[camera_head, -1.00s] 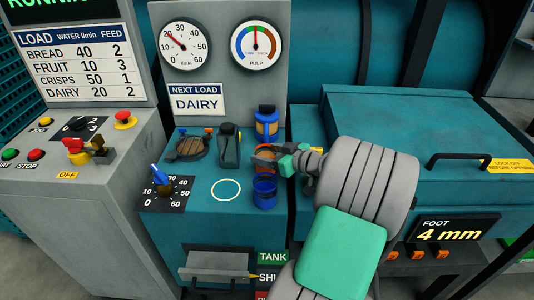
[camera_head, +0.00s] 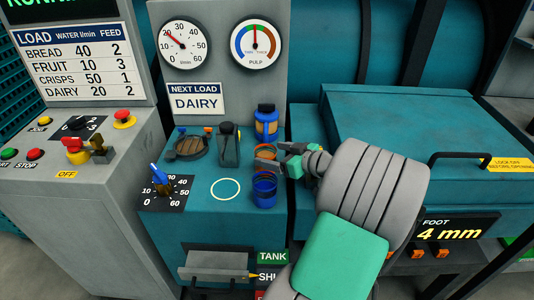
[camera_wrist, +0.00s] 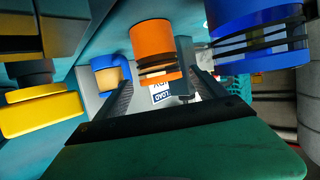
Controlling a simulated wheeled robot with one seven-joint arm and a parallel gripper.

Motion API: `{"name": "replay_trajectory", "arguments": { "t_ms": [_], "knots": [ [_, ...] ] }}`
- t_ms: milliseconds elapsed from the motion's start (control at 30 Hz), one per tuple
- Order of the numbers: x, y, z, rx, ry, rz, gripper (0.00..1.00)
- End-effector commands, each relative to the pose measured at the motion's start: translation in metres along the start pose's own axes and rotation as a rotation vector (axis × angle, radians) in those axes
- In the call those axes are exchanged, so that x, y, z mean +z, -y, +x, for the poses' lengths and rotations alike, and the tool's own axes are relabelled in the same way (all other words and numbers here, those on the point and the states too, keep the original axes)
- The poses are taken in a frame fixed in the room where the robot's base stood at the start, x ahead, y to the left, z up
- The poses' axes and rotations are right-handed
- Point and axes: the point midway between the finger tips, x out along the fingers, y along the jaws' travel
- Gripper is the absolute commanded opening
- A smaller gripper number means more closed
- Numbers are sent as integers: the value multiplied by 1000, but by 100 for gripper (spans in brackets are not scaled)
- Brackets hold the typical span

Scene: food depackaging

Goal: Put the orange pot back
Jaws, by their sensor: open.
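The orange pot (camera_wrist: 152,45) shows in the wrist view as an orange cylinder with dark bands, in the gap between the fingers. That view is upside down. In the head view, only a little of the orange pot (camera_head: 265,155) shows, partly hidden by the fingers, between two blue containers on the teal counter's right side. My gripper (camera_head: 264,158) comes from the right at the pot's height and is open. In the wrist view its two fingers (camera_wrist: 163,78) are spread wide, one to each side of the pot. I cannot tell whether they touch it.
A blue container (camera_head: 264,192) stands in front of the pot, and a blue container with orange (camera_head: 267,122) stands behind it. An empty pale ring (camera_head: 225,190) marks the counter. A dial with a blue handle (camera_head: 163,185) is further left.

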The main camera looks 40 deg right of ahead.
Motion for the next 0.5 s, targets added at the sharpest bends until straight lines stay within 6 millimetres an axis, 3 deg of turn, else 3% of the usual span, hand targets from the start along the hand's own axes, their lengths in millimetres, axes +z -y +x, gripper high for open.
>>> {"name": "replay_trajectory", "arguments": {
  "t_ms": [100,300,500],
  "knots": [
    [2,-2,-34,8,0,0,81],
    [1,-1,-76,5,0,0,81],
    [0,0,-89,-1,-1,-1,81]
  ]
}}
